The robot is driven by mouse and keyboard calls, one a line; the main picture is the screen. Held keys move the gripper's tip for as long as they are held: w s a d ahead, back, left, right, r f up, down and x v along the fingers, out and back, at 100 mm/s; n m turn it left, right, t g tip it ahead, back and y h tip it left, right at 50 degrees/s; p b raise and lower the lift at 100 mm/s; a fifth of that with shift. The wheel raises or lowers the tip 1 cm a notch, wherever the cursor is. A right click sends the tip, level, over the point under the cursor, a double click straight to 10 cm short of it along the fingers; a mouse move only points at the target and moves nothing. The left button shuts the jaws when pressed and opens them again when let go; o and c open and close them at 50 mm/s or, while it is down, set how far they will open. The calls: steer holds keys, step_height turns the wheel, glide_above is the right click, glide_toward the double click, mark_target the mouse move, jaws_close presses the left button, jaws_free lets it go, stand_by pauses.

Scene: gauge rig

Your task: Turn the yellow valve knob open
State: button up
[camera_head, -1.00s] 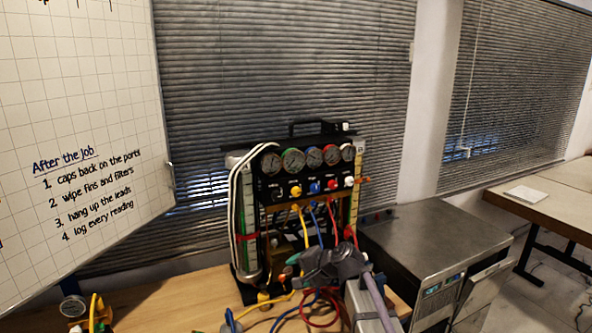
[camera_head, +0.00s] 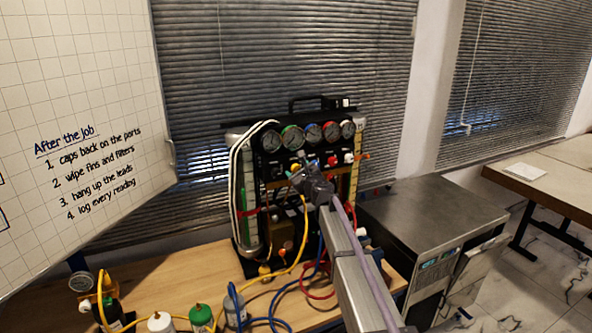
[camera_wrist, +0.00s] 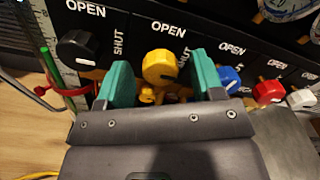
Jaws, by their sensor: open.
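The yellow valve knob (camera_wrist: 160,67) is on the rig's black panel, with OPEN printed above it and SHUT beside it. In the wrist view it lies between the two green fingertips of my gripper (camera_wrist: 163,80), with a gap visible on each side.
A black knob (camera_wrist: 78,49) is to the left; blue (camera_wrist: 228,79), red (camera_wrist: 268,92) and white (camera_wrist: 302,99) knobs are to the right. Gauges (camera_head: 312,132) line the panel above. Yellow and blue hoses and bottles (camera_head: 200,316) are on the bench. A metal cabinet (camera_head: 430,215) stands right.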

steer(key=shift+x, duration=0.85)
steer(key=shift+s, duration=0.1)
steer(key=c, duration=0.9)
